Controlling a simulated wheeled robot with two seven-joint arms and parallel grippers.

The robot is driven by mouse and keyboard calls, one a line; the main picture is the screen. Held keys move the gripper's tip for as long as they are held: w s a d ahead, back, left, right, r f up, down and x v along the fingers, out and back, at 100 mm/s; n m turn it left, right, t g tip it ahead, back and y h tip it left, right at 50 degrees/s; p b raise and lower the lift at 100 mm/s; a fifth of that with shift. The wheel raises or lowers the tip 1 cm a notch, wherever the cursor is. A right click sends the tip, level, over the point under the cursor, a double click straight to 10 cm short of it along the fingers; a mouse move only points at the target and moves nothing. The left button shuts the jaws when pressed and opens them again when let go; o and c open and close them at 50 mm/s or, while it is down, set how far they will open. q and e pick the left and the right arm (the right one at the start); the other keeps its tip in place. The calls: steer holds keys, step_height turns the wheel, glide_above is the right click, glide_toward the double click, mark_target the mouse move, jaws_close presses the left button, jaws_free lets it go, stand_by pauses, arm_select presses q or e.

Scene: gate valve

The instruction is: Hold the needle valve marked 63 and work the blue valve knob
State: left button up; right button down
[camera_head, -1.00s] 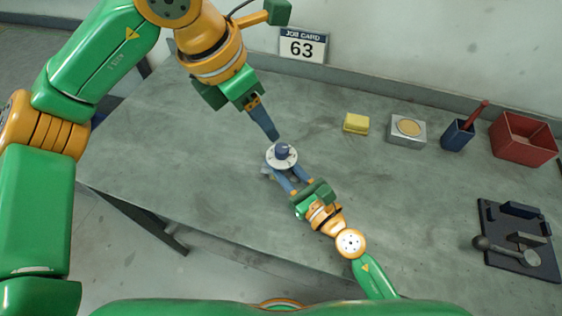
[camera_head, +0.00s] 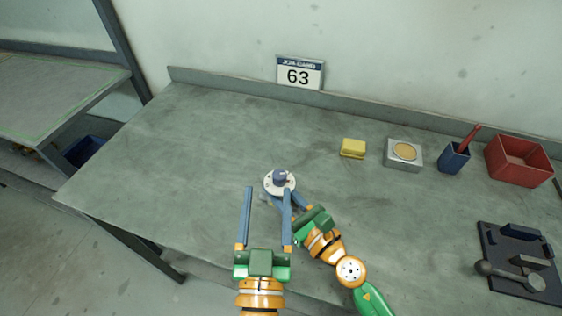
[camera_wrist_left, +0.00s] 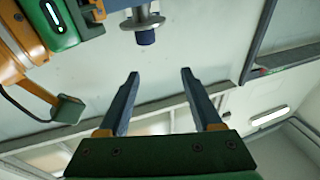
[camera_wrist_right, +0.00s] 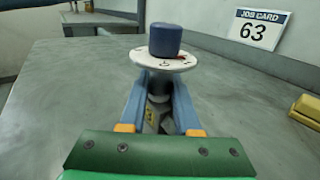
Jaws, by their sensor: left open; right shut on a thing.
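The needle valve has a blue knob (camera_head: 280,175) above a round white dial plate (camera_head: 268,188). My right gripper (camera_wrist_right: 157,105) is shut on the valve body (camera_wrist_right: 158,86) below the dial. The knob (camera_wrist_right: 165,39) is upright in the right wrist view. My left gripper (camera_head: 267,190) is open and empty, its fingers pointing away from me, just left of and near the valve. In the left wrist view the knob (camera_wrist_left: 145,37) lies beyond the fingertips. A 63 on the valve itself is not readable.
A job card (camera_head: 300,73) reading 63 stands at the back wall. A yellow block (camera_head: 352,148), a grey box with a tan disc (camera_head: 403,154), a blue cup (camera_head: 454,158) and a red bin (camera_head: 519,160) stand right. A dark tool board (camera_head: 500,245) lies front right. The table's left is clear.

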mark_target(280, 170)
arm_select(q)
steer(key=shift+m+g+h, duration=0.3)
steer(key=shift+g+h, duration=0.1)
steer(key=shift+g, duration=0.5)
steer(key=w+f, duration=0.1)
steer(key=w, duration=0.2)
steer(key=w+d, duration=0.1)
steer(key=w, duration=0.3)
steer(key=w+d+f, duration=0.1)
steer(key=w, duration=0.2)
steer(key=shift+w+d+f, duration=0.2)
steer(key=shift+w+f, duration=0.15)
steer(key=shift+w, duration=0.05)
jaws_close()
